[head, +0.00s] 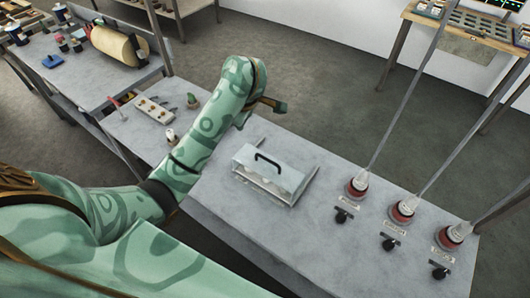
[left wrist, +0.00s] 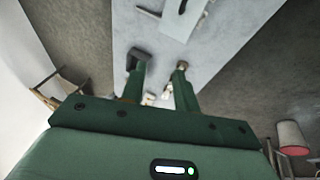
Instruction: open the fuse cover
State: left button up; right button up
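The fuse cover (head: 282,178) is a pale, box-like lid with a black bar handle (head: 268,160) on top. It sits closed over a low tray on the grey bench, with rounded shapes showing along its front. My left gripper (head: 264,107) is raised beyond and above the cover's back left, apart from it. In the left wrist view its two green fingers (left wrist: 160,64) stand apart with nothing between them. Part of a pale object with a dark bar, likely the cover (left wrist: 187,16), shows at that view's top edge. My right gripper is not in view.
Red-based posts, including the nearest one (head: 357,186), rise from the bench right of the cover, with black knobs before them. A pale block with knobs (head: 153,110) and a small cactus (head: 192,100) lie left. Bare bench surrounds the cover's front.

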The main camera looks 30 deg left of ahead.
aim_at(266, 159)
pick_arm(q)
jog(key=s+d+m+g+h, duration=0.1)
jog(key=d+h, duration=0.2)
jog(key=d, duration=0.2)
jog(key=b+x, duration=0.2)
jog(key=x, duration=0.3)
jog(key=b+x, duration=0.2)
jog(key=x, duration=0.3)
jog(key=b+x, duration=0.2)
jog(key=x, duration=0.3)
jog(key=shift+s+f, duration=0.3)
jog(key=shift+f, duration=0.05)
grip_shut()
